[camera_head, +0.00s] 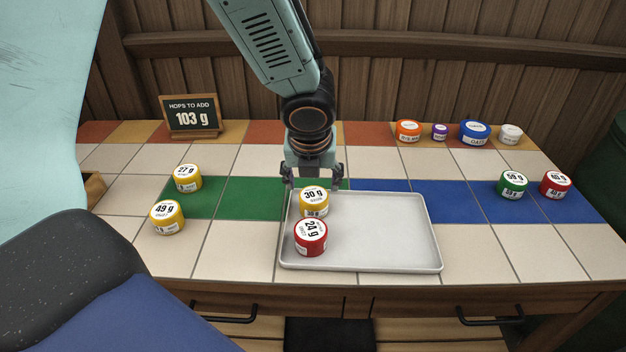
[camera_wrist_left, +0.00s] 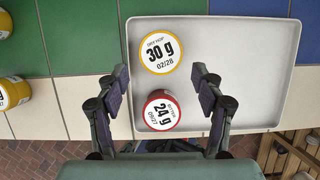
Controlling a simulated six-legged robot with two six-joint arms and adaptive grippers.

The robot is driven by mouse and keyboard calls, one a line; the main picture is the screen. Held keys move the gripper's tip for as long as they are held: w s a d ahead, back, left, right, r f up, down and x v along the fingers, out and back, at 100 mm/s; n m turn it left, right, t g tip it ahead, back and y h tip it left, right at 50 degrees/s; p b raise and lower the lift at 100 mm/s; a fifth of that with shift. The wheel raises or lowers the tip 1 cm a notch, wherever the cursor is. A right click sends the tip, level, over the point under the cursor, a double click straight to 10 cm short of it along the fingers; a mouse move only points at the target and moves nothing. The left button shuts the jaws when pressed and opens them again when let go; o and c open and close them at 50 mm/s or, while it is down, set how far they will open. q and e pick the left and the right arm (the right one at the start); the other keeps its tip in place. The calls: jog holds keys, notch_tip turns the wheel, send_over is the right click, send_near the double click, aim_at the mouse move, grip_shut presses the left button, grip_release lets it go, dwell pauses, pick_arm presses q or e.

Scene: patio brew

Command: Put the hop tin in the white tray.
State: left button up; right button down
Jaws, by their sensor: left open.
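The white tray (camera_head: 385,230) lies on the tiled counter. A yellow tin marked 30 g (camera_head: 314,200) and a red tin marked 24 g (camera_head: 311,238) are in its left part. My left gripper (camera_head: 313,182) is open above the tray's far left side, just behind the yellow tin. In the left wrist view the open fingers (camera_wrist_left: 162,88) frame the area around the red tin (camera_wrist_left: 161,111), with the yellow 30 g tin (camera_wrist_left: 161,52) beyond the fingertips. Nothing is seen held. A yellow 27 g tin (camera_head: 187,178) and a yellow 49 g tin (camera_head: 167,217) stand on the counter at left. My right gripper is not seen.
A sign (camera_head: 190,116) reads "HOPS TO ADD 103 g". A green 59 g tin (camera_head: 512,184) and a red tin (camera_head: 555,184) stand at right. The tray's right part is empty.

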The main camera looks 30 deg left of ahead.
pick_arm(q)
jog(key=p+v, duration=0.2)
jog(key=v, duration=0.2)
jog(key=shift+w, duration=0.1)
